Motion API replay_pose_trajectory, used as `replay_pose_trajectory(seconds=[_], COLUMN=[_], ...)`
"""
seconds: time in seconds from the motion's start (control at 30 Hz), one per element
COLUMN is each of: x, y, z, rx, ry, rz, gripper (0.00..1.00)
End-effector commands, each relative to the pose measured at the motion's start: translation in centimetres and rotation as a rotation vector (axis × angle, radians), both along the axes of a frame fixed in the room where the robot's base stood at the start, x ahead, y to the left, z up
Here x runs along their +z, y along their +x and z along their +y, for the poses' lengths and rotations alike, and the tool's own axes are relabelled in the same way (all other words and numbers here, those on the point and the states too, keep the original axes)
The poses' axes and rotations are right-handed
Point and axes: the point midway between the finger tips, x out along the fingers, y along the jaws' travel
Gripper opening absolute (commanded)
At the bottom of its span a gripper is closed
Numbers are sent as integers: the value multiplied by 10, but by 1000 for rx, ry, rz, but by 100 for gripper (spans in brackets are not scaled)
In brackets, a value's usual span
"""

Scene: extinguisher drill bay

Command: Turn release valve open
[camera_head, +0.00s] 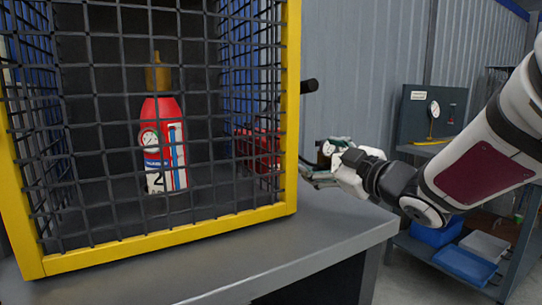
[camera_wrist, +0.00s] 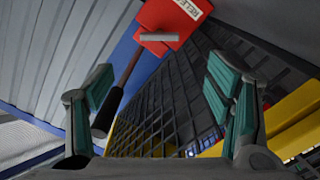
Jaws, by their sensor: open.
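The release valve shows in the wrist view as a red block (camera_wrist: 172,20) with a partly cut-off white label and a short grey bar across its front. A lever (camera_wrist: 128,75) runs down from it to a black grip (camera_wrist: 105,118), nearer my left finger. My gripper (camera_wrist: 158,64) is open, with teal pads and nothing between them in hold. In the head view my gripper (camera_head: 322,170) is just right of the yellow-framed cage. A red box-like part (camera_head: 258,150) shows behind the mesh; I cannot tell its lever there.
The cage's yellow frame (camera_head: 290,110) and black mesh stand close to my gripper. A red extinguisher (camera_head: 165,145) stands upright inside. A black cylinder (camera_head: 309,86) sticks out right of the frame. The grey bench (camera_head: 240,255) lies below. A shelf with blue bins (camera_head: 465,264) is at right.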

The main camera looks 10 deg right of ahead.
Motion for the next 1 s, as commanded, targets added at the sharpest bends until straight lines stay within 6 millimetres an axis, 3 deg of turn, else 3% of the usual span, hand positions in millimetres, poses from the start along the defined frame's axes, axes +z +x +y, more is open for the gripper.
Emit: replay_pose_trajectory(seconds=[0.73,1.0], x=[-1,-3], y=[-2,27], z=[-3,6], rx=[0,2], ry=[0,0], rz=[0,-3], gripper=[73,73])
